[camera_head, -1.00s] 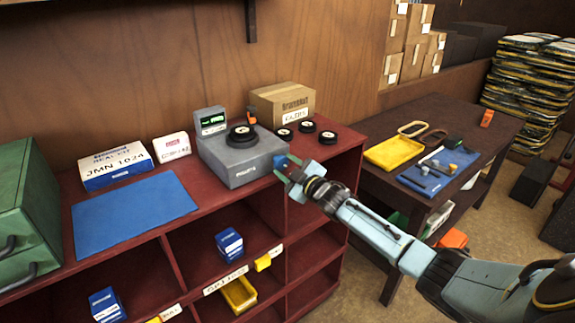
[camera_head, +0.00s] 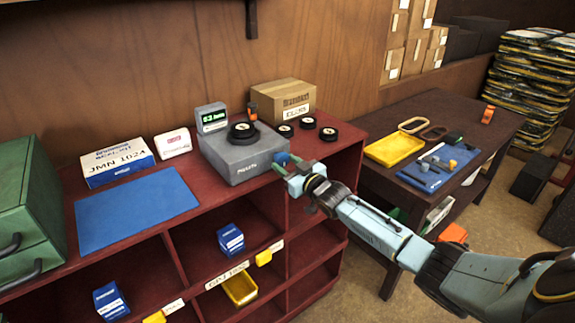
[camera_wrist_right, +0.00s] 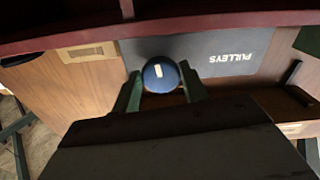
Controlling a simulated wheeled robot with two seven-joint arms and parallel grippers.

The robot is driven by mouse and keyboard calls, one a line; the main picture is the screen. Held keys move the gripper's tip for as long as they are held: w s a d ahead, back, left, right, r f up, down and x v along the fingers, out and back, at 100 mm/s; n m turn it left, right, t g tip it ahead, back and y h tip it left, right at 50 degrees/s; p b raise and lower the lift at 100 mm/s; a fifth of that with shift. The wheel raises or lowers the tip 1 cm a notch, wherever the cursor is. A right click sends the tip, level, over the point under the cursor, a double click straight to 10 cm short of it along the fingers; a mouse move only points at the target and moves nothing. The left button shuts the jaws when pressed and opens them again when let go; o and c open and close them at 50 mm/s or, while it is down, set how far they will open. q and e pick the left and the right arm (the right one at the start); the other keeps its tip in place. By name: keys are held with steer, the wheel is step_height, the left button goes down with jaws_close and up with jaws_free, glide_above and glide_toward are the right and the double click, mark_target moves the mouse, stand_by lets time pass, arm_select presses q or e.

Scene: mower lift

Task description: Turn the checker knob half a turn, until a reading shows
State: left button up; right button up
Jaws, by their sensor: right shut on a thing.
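The checker (camera_head: 240,157) is a grey box on the red shelf top. Its small raised display (camera_head: 213,118) is lit green with a reading, roughly "63" and "mm"; the exact digits are too small to be sure. A black pulley (camera_head: 242,131) lies on the checker. The blue checker knob (camera_head: 282,159) is at its front right corner. In the right wrist view the knob (camera_wrist_right: 160,75) is round with a white mark and sits between both fingers. My right gripper (camera_head: 289,167) is shut on it. My left gripper is not in view.
Three black pulleys (camera_head: 307,122) lie right of the checker, before a cardboard box (camera_head: 283,98). A blue mat (camera_head: 134,211) and white boxes (camera_head: 118,161) are to the left. A dark table with a yellow tray (camera_head: 394,150) stands at right.

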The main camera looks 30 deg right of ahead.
stand_by(0.4)
steer(key=o, duration=1)
steer(key=s, duration=0.9)
steer(key=s+d, duration=0.1)
steer(key=s, duration=0.3)
steer(key=shift+s, duration=0.2)
